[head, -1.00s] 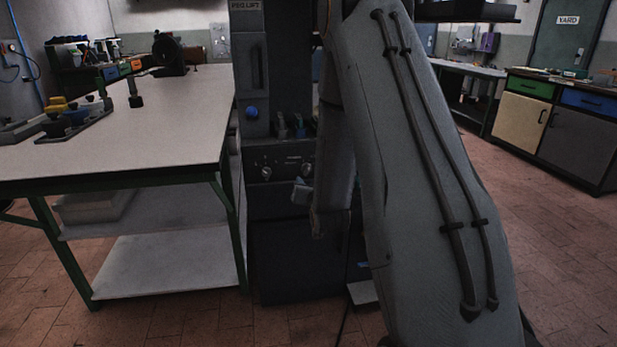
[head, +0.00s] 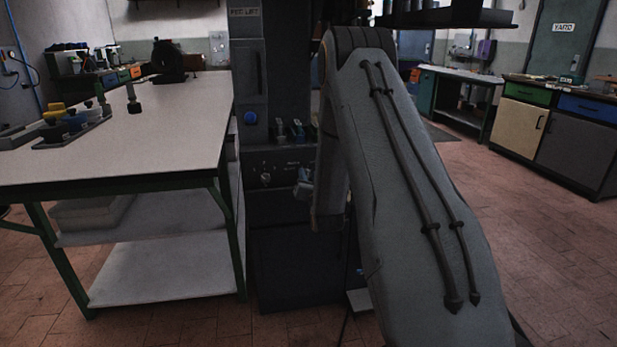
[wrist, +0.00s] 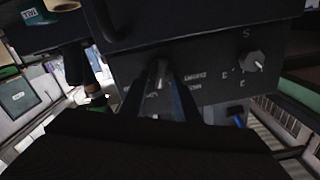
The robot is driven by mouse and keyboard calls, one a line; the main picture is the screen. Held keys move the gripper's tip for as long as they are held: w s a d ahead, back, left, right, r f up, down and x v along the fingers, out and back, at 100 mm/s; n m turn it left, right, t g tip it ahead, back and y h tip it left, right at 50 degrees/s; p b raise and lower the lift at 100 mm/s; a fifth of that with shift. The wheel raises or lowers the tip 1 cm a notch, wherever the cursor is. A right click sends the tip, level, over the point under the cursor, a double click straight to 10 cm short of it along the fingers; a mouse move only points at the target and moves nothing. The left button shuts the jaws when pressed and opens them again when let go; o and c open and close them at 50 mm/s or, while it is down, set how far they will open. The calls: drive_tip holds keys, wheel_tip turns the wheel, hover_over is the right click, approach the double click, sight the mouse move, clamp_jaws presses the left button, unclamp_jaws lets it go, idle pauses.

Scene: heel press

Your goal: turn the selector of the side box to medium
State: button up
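The dark box panel (head: 283,163) on the front of the grey machine carries two round knobs. The left knob (head: 266,178) is visible in the head view, and my gripper (head: 304,186) hides the right one. The wrist view is turned over: one knob (wrist: 257,61) with letters around it stands clear at the right. The other knob (wrist: 161,73) is just beyond and between the fingertips of my gripper (wrist: 166,88). The fingers are apart; I cannot tell whether they touch it. Its pointer setting is not readable, and its printed words are partly hidden.
A white-topped workbench (head: 120,148) stands close to the left of the machine. A blue button (head: 250,118) and small blue-grey parts (head: 297,130) sit above the panel. Cabinets (head: 560,130) stand at the far right, with open tiled floor before them.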

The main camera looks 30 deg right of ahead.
clamp_jaws()
drive_tip(key=shift+n, duration=0.4)
drive_tip(key=shift+w+a+n+b, duration=0.1)
drive_tip(key=shift+a+n+b, duration=0.05)
drive_tip(key=shift+n, duration=1)
drive_tip(key=shift+w+a+n+b, duration=0.1)
drive_tip(key=shift+n+b, duration=0.1)
drive_tip(key=shift+n, duration=1)
drive_tip(key=shift+a+n+b, duration=0.15)
drive_tip(key=shift+n, duration=1)
